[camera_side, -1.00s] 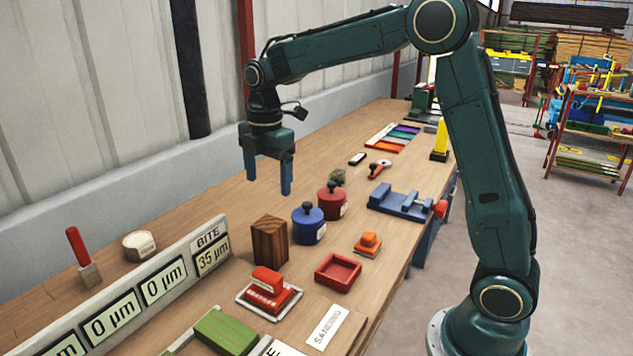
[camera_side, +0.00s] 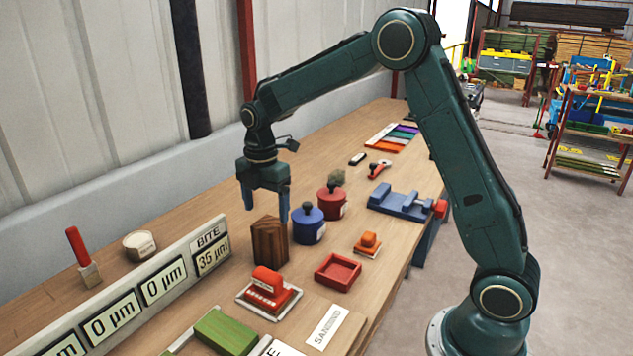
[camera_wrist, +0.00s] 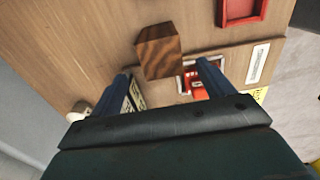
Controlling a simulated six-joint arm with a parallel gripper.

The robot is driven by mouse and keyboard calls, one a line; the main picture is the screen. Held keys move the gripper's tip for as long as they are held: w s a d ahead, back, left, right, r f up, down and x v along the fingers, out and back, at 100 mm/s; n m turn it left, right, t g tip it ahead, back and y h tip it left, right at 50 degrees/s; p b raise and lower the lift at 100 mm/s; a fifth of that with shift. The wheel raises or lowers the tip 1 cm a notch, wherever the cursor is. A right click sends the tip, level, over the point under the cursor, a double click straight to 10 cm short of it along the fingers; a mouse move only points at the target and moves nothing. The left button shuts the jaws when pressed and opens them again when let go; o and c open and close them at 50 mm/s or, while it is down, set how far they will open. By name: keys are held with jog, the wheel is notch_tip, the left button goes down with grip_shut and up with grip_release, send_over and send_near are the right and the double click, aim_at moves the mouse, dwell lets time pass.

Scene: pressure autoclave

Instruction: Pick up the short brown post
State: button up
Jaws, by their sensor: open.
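The short brown post (camera_side: 270,241) is a dark-grained wooden block standing upright on the bench, behind the red sander and left of the blue pot. My gripper (camera_side: 264,205) is open and empty, with its blue fingers pointing down just above and around the top of the post in the side view. The right finger looks close to the post's upper edge, but I cannot tell whether they touch. In the wrist view the post (camera_wrist: 159,51) shows between and beyond the two fingertips of my gripper (camera_wrist: 164,70).
A blue lidded pot (camera_side: 309,226) stands close on the right, with a red pot (camera_side: 332,203) behind it. A red sander (camera_side: 268,289) and a red tray (camera_side: 338,272) sit in front. The display panel (camera_side: 165,278) runs along the left.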

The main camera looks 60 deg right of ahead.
aim_at(268, 223)
jog(key=shift+f, duration=1.15)
jog(key=shift+f, duration=0.1)
jog(key=shift+s+d+f, duration=0.1)
jog(key=shift+d+f, duration=0.05)
jog(key=shift+f, duration=2.35)
jog(key=c, duration=1.3)
jog(key=shift+o, duration=0.2)
jog(key=shift+r, duration=0.2)
notch_tip(268, 223, up, 20)
jog(key=shift+f, duration=0.15)
